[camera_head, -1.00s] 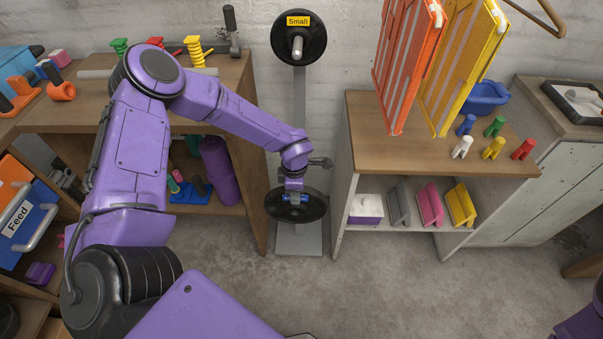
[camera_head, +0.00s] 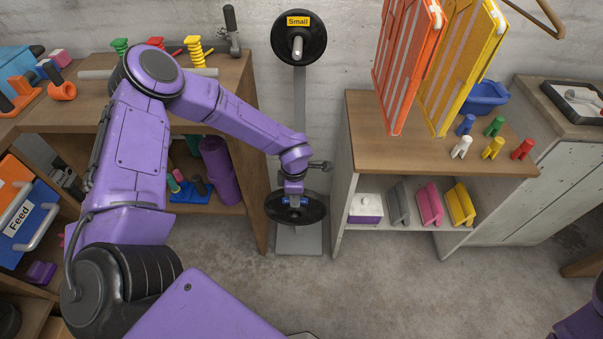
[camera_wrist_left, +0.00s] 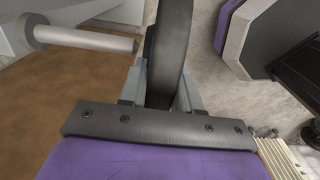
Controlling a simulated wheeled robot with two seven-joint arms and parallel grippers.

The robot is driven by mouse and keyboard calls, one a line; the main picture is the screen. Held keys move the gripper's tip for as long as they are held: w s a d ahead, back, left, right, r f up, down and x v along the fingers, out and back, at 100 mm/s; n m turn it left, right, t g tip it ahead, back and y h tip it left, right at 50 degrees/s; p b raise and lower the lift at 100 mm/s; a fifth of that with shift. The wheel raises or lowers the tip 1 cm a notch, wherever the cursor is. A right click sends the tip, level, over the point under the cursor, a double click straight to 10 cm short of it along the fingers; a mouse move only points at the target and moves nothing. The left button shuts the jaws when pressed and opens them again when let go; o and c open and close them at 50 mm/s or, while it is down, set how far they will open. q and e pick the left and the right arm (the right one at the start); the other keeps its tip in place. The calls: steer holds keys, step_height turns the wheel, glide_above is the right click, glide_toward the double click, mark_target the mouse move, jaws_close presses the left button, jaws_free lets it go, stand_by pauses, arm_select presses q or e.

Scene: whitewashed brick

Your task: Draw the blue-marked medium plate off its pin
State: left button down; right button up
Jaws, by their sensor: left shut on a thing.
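A black round plate (camera_head: 316,209) is low in front of the rack's post, in the middle of the head view. My left gripper (camera_head: 294,203) is shut on it, with small blue marks near the jaws. In the left wrist view the plate (camera_wrist_left: 173,45) stands edge-on between the two fingers (camera_wrist_left: 160,95). A pale metal pin (camera_wrist_left: 90,39) with a round collar lies to its left. The pin's rounded tip shows beside the plate's face; whether they touch is unclear. My right gripper is out of view.
A wooden shelf (camera_head: 228,95) stands close on the left, a white-sided cabinet (camera_head: 341,190) on the right. Floor in front is clear.

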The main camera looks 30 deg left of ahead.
arm_select(q)
steer(key=shift+d+r, duration=0.15)
steer(key=shift+s+d, duration=0.45)
steer(key=shift+s, duration=0.35)
steer(key=shift+p, duration=0.3)
steer(key=shift+r+p, duration=2.45)
steer(key=shift+r, duration=0.1)
